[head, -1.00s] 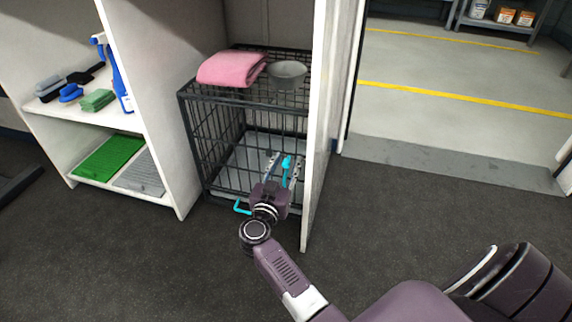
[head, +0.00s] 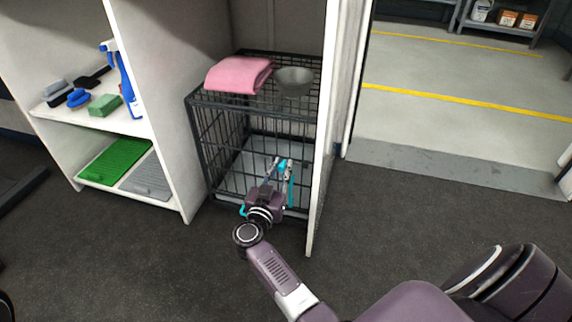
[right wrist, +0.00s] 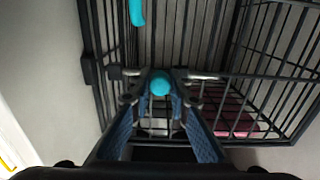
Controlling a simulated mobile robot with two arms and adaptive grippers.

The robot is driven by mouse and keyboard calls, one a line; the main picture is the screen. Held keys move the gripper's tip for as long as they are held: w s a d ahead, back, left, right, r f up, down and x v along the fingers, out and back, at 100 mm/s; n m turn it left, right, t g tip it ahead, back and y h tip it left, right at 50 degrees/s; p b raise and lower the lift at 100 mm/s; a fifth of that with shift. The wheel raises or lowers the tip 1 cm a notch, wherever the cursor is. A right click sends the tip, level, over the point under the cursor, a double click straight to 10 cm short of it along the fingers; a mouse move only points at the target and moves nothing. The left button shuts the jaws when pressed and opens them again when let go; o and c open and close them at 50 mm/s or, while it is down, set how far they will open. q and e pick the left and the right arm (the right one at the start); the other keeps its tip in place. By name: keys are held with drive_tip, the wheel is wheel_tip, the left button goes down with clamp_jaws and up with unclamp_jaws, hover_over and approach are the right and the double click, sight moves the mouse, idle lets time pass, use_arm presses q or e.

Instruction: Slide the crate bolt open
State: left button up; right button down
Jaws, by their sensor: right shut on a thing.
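The wire crate (head: 212,150) stands inside the white cabinet bay, its barred front facing me. My right gripper (head: 281,164) is at the right part of the crate's front. In the right wrist view, its two fingers (right wrist: 160,95) are shut on the round cyan bolt knob (right wrist: 160,84). The grey metal bolt (right wrist: 199,75) runs across the picture behind the fingertips, partly hidden by them. How far the bolt reaches into its catch is hard to tell. My left gripper is not in view.
A pink towel (head: 238,74) and grey bowl (head: 294,80) lie on the crate top. The cabinet's white side panel (head: 322,170) stands close to the right of my gripper. A cyan handle (head: 243,211) shows low on the crate. The floor in front is clear.

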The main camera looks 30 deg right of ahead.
drive_tip(key=shift+w+a, duration=0.15)
drive_tip(key=shift+a, duration=0.05)
drive_tip(key=c, duration=1.8)
unclamp_jaws()
drive_tip(key=shift+w+a, duration=0.1)
